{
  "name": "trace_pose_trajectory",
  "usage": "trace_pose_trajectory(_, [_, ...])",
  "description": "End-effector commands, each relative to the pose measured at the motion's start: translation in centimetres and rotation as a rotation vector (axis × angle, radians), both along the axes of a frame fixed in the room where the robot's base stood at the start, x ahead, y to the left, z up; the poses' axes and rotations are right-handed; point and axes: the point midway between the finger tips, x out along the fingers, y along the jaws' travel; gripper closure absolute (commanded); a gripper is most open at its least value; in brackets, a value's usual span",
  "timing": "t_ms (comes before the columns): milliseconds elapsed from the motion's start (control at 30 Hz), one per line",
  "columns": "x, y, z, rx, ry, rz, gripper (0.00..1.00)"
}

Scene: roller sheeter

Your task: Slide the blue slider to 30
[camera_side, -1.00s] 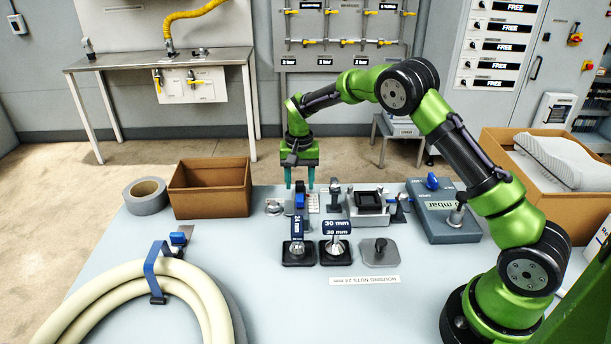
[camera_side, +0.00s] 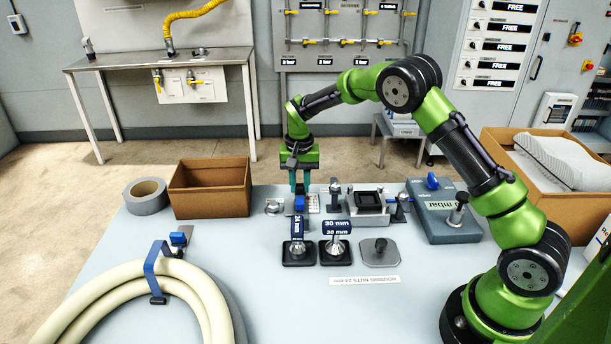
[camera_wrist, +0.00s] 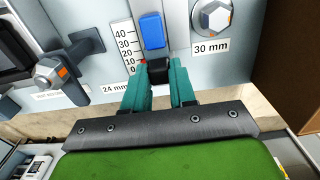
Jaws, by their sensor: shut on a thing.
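The blue slider (camera_side: 300,203) stands at the back of the table. In the wrist view the blue slider (camera_wrist: 152,31) has a black block at its lower end, beside a white scale (camera_wrist: 124,48) marked 0 to 40. A small red mark on the slider's side sits near the low end, between about 0 and 10. My gripper (camera_side: 300,187) points down over the slider. In the wrist view my gripper's teal fingers (camera_wrist: 160,76) are shut on the black block, one on each side. The fingers partly hide the block's lower end.
A hex nut (camera_wrist: 212,17) marked 30 mm and a lever-like fitting (camera_wrist: 62,68) flank the slider. Nut tools (camera_side: 336,245), a grey clamp-like device (camera_side: 368,203), a cardboard box (camera_side: 210,192) and a hose coil (camera_side: 150,285) surround it.

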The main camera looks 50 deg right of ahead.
Motion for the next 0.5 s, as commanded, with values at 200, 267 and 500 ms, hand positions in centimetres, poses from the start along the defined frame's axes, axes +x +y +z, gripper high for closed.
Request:
trace_pose_trajectory(200, [-1.8, 1.9, 0.0, 0.004, 0.002, 0.002, 1.00])
trace_pose_trajectory(267, [-1.9, 1.9, 0.0, 0.004, 0.002, 0.001, 1.00])
trace_pose_trajectory(500, [-1.8, 1.9, 0.0, 0.004, 0.001, 0.000, 1.00])
